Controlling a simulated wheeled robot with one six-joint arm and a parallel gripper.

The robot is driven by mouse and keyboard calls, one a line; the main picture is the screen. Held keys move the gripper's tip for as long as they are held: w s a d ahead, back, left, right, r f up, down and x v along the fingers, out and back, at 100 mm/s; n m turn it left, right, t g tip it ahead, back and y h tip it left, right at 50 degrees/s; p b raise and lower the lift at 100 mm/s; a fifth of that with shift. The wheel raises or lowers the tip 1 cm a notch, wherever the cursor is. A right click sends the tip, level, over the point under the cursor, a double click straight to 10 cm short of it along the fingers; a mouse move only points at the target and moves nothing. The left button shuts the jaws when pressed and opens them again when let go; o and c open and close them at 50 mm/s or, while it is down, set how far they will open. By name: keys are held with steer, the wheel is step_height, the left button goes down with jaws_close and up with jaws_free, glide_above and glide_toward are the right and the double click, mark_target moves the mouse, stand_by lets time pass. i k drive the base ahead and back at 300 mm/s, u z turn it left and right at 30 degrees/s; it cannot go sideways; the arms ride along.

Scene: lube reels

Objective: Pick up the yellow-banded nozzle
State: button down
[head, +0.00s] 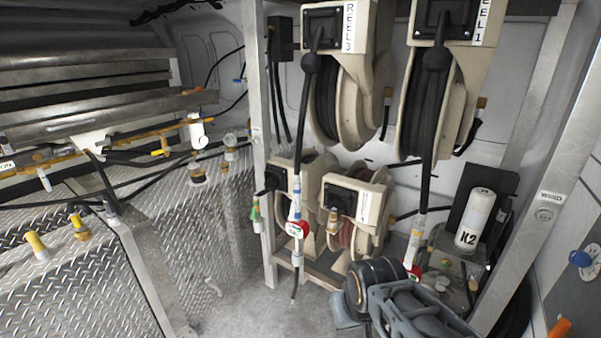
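Another nozzle, with a blue band (297,210), hangs from the REEL 3 hose. A third, with a brass-yellow part (333,218), hangs at a lower reel, and a green one (255,210) is left of it. My gripper and wrist (400,303) are at the bottom, just below the REEL 1 nozzle in the picture. I cannot make out the fingertips, and no held object shows.
REEL 3 (345,75) and REEL 1 (445,90) are mounted above two smaller reels. A white K2 canister (475,220) stands to the right. A metal post (262,150) and a diamond-plate cabinet (185,225) are on the left. Grey floor (270,312) is open at lower centre.

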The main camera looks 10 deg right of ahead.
mark_target(418, 231)
steer(key=u, duration=0.2)
steer(key=i, duration=0.7)
steer(key=z, duration=1.65)
